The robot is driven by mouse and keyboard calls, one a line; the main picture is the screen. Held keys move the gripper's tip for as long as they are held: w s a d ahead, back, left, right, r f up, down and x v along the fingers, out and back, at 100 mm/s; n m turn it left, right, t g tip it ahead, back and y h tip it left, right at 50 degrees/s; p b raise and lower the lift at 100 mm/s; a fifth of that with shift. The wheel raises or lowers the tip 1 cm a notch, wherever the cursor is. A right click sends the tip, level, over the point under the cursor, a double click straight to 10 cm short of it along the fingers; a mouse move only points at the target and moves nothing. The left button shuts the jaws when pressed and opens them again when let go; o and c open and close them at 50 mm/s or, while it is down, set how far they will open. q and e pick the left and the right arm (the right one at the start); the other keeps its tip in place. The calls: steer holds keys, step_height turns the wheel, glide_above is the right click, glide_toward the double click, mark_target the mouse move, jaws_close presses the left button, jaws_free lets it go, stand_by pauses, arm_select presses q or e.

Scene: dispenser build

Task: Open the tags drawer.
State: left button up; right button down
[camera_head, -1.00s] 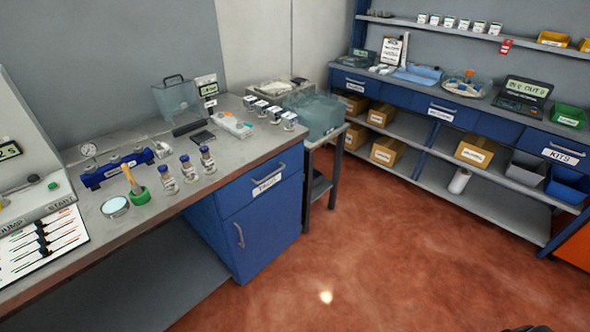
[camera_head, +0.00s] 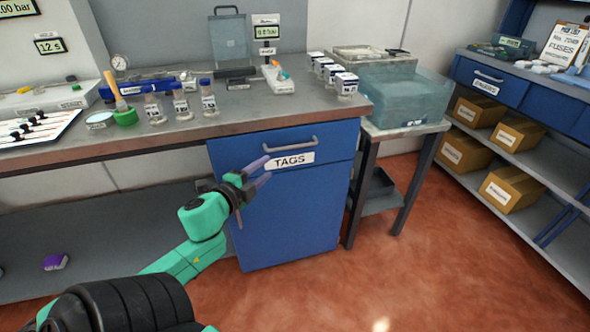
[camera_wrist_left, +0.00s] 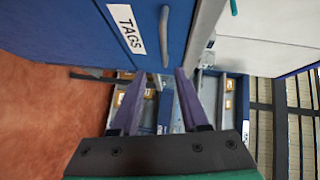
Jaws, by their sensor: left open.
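The tags drawer (camera_head: 230,152) is the blue top drawer under the left workbench, with a white "TAGS" label (camera_head: 290,161) and a grey bar handle (camera_head: 290,144). It looks shut, its front flush with the cabinet. My left gripper (camera_head: 265,170) is open and empty, in front of the cabinet, below and left of the handle. In the left wrist view the handle (camera_wrist_left: 164,38) lies ahead of the purple fingertips (camera_wrist_left: 160,74), roughly in line with the gap between them, not between the fingers. My right gripper is not in view.
The workbench top (camera_head: 225,122) overhangs the drawer and carries bottles, jars and a gauge. A side table (camera_head: 400,128) with a teal bin (camera_head: 385,95) stands right of the cabinet. A blue shelf unit (camera_head: 520,95) is farther right. The red floor in front is clear.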

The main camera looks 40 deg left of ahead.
mark_target(291, 148)
arm_select(q)
steer(key=x, duration=0.3)
steer(key=b+x, duration=0.1)
steer(key=x, duration=0.2)
steer(key=r+x, duration=0.1)
steer(key=x, duration=0.3)
steer(key=shift+w+d+f, duration=0.1)
steer(key=shift+w+d, duration=0.1)
steer(key=shift+w, duration=0.05)
steer(key=b+x, duration=0.1)
steer(key=x, duration=0.3)
steer(key=shift+w, duration=0.15)
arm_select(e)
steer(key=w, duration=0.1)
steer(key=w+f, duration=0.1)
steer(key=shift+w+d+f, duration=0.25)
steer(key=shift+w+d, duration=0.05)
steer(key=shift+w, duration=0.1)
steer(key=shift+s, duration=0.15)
arm_select(q)
jaws_close()
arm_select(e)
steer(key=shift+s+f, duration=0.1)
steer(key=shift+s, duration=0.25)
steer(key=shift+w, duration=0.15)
